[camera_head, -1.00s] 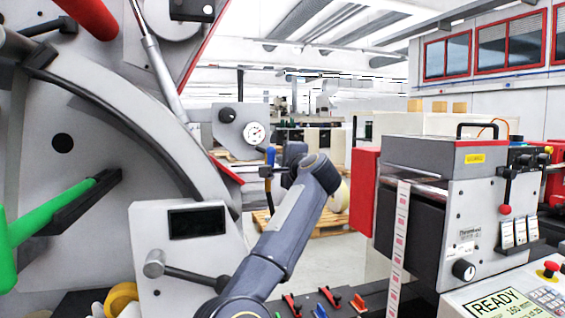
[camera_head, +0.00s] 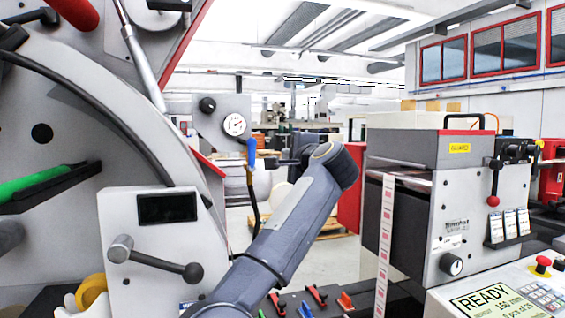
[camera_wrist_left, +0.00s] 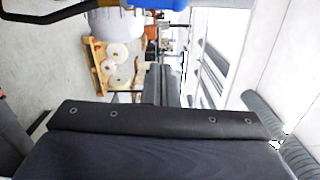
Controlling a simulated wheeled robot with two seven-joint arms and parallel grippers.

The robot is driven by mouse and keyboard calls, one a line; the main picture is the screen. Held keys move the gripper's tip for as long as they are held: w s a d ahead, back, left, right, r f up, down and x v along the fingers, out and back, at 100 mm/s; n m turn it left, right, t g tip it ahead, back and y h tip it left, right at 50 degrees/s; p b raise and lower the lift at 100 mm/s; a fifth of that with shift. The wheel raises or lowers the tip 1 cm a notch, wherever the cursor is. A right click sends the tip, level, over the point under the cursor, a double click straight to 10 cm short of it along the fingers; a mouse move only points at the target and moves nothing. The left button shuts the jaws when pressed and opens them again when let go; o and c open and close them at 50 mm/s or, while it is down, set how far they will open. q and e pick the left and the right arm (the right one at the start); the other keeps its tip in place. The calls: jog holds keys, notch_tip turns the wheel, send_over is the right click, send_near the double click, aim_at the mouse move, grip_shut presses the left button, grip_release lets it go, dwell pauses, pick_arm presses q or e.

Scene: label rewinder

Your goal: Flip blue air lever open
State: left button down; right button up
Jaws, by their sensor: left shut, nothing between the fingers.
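The blue air lever (camera_head: 251,152) is a small blue handle below the round pressure gauge (camera_head: 234,125), and it stands roughly upright in the head view. A blue part, apparently the lever, also shows cut off at the top edge of the left wrist view (camera_wrist_left: 158,4). My left gripper (camera_head: 271,162) is shut and empty. Its dark fingers point left toward the lever, just to its right; I cannot tell whether they touch it. The shut fingers also show in the middle of the left wrist view (camera_wrist_left: 161,84). My right gripper is not in view.
A black hose (camera_head: 253,205) hangs below the lever. A grey panel with a black-knobbed crank (camera_head: 192,272) stands at lower left. The printer unit (camera_head: 465,200) is right of my arm. A pallet with rolls (camera_wrist_left: 118,62) lies on the floor behind.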

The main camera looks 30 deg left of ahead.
pick_arm(q)
jog(key=shift+b+v, duration=0.35)
jog(key=shift+v, duration=1.4)
jog(key=shift+a, duration=0.1)
